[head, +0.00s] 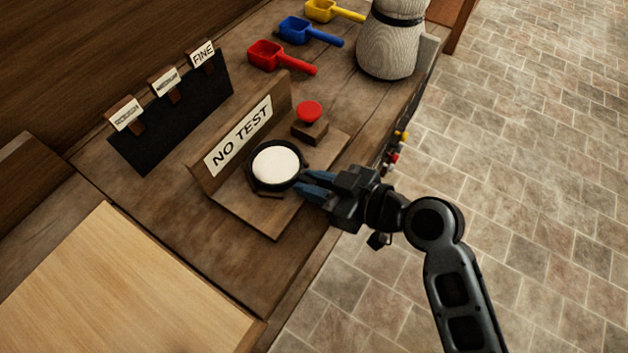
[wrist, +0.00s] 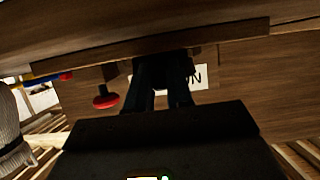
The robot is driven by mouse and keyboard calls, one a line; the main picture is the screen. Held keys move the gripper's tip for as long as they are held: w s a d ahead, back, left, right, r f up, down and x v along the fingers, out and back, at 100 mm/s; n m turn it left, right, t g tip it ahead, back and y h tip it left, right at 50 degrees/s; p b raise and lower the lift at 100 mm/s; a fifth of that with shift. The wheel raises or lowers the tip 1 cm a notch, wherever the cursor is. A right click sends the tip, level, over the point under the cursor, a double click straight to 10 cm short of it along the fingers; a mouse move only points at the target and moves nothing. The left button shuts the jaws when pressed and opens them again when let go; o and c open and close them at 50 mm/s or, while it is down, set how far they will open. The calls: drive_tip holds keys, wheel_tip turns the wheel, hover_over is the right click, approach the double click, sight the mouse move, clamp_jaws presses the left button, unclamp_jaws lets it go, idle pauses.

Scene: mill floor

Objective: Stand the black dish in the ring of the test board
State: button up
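The black dish (head: 254,181), round and holding something white and flat on top, is at the test board (head: 272,222) in front of the "NO TEST" sign. It looks level. Small brown pieces show under its near edge, perhaps part of the ring; the rest of the ring is hidden, so I cannot tell whether the dish is seated or just above. My gripper (head: 302,185) has its blue-dark fingers at the dish's right edge. In the wrist view the fingers (wrist: 160,75) show dark with a narrow gap; whether they grip the rim is unclear.
A red knob (head: 309,111) on a wooden block stands on the board just behind the dish. The "NO TEST" sign (head: 238,136) rises behind. Red, blue and yellow scoops (head: 296,31) and a pale sack (head: 392,42) stand farther back. Bare counter (head: 225,268) lies at the front left.

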drive_tip(key=o, duration=0.5)
drive_tip(key=shift+o, duration=0.2)
drive_tip(key=shift+s+d, duration=0.1)
